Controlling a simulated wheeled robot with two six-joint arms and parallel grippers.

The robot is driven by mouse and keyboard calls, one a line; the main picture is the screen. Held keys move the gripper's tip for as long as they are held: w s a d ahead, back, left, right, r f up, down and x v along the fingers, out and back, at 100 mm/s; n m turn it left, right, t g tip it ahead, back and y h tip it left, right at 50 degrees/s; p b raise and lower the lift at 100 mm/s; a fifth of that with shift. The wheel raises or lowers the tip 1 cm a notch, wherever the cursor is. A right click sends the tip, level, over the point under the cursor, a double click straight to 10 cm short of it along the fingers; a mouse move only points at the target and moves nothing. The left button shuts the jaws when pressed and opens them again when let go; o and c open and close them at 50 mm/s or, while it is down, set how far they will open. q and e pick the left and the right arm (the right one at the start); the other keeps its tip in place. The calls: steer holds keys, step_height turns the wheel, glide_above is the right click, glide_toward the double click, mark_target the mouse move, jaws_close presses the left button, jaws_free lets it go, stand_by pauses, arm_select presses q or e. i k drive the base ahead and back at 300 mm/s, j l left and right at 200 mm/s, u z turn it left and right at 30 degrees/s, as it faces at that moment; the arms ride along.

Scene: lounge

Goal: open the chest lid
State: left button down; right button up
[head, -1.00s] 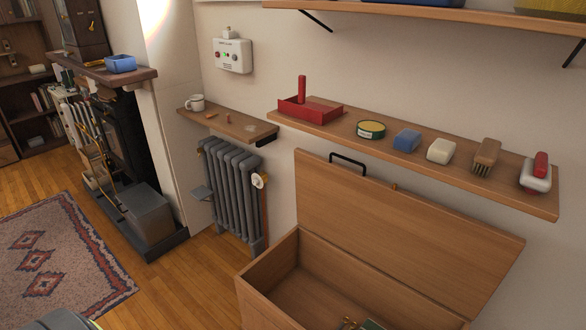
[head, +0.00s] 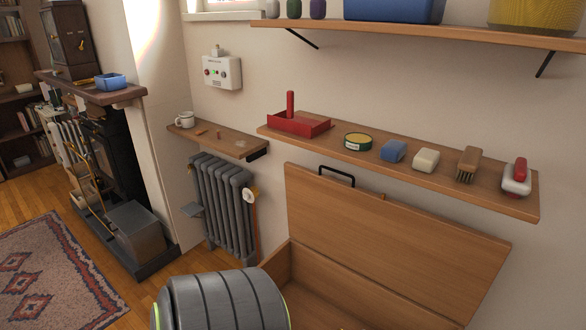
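The wooden chest (head: 277,265) stands against the wall at the bottom of the head view. Its lid (head: 385,235) is raised and leans back towards the wall, below the long shelf. A black handle (head: 337,175) sits on the lid's top edge. The chest opening shows in part; its front and most of its inside are hidden by my grey arm part and the picture's bottom edge. Neither of my grippers is in view.
A shelf (head: 340,159) above the lid holds a red tray (head: 298,123), a round tin (head: 358,141), blocks and brushes. A grey radiator (head: 222,205) stands left of the chest. A patterned rug (head: 50,275) lies on the floor at the left.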

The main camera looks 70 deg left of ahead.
mark_target(448, 266)
steer(key=k+j, duration=0.1)
steer(key=j, duration=0.8)
steer(key=k+j, duration=0.15)
steer(key=j, duration=0.35)
steer(key=j+z, duration=0.1)
steer(key=j, duration=0.35)
steer(key=k+j, duration=0.15)
steer(key=j, duration=0.3)
